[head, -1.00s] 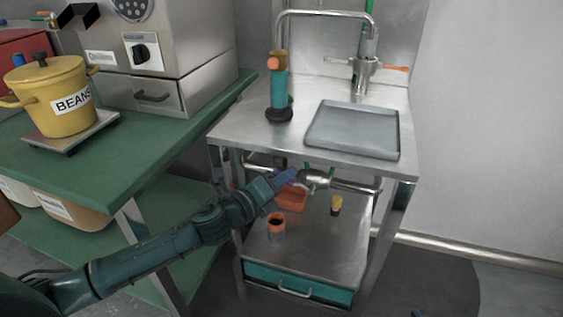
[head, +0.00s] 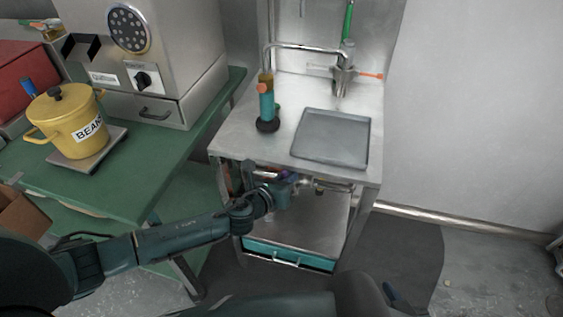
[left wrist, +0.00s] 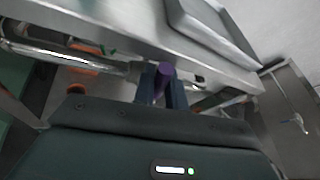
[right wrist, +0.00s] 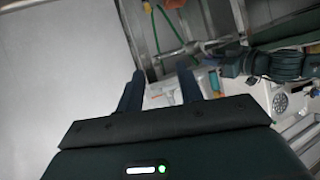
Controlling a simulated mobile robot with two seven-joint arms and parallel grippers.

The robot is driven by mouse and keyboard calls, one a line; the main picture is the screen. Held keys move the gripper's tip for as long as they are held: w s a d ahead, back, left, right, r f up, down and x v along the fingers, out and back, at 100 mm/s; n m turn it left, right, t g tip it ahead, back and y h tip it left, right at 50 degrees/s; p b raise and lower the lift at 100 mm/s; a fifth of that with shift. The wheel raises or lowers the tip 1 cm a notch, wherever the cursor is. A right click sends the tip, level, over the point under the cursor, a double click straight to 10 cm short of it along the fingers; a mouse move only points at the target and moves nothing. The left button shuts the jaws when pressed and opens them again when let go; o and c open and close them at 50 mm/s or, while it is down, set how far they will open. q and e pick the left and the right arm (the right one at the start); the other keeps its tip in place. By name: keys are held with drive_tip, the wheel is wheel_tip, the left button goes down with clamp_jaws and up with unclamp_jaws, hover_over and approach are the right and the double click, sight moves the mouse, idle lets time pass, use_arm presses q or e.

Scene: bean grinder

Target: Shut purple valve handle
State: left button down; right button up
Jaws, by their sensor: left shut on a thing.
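The purple valve handle (left wrist: 165,71) is between the two fingers of my left gripper (left wrist: 162,84) in the left wrist view. The gripper is shut on it. In the head view my left gripper (head: 287,184) is under the metal table top at the pipe (head: 335,186), and only a little purple shows there. How far the valve is turned cannot be told. My right gripper (right wrist: 159,88) has its fingers apart with nothing between them, well away from the valve.
The steel table carries a grey tray (head: 333,138) and a teal cylindrical tool (head: 267,104) above the pipe. Its top edge and legs surround my left gripper. A green table (head: 130,175) with a yellow beans pot (head: 72,122) stands at the left.

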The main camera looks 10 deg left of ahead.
use_arm(q)
drive_tip(key=d+m+y+p, duration=0.1)
drive_tip(key=p, duration=0.1)
drive_tip(key=shift+r+p, duration=0.35)
drive_tip(key=shift+r, duration=0.05)
drive_tip(key=shift+d+f+m+p, duration=0.1)
drive_tip(key=shift+d+m+p, duration=0.15)
drive_tip(key=shift+m+p, duration=0.2)
use_arm(e)
drive_tip(key=shift+s+d+r+h, duration=0.15)
drive_tip(key=shift+d+r, duration=0.1)
drive_tip(key=shift+r, duration=0.35)
drive_tip(key=shift+s+d+r+h, duration=0.1)
drive_tip(key=shift+d+r+h, duration=0.1)
drive_tip(key=shift+r, duration=0.4)
use_arm(q)
drive_tip(key=shift+f, duration=0.1)
use_arm(e)
drive_tip(key=shift+f, duration=0.1)
use_arm(q)
drive_tip(key=c, duration=1.4)
unclamp_jaws()
drive_tip(key=shift+c, duration=0.2)
drive_tip(key=p+v, duration=0.2)
drive_tip(key=v, duration=1.1)
drive_tip(key=shift+r, duration=0.2)
use_arm(e)
drive_tip(key=shift+d+g, duration=0.4)
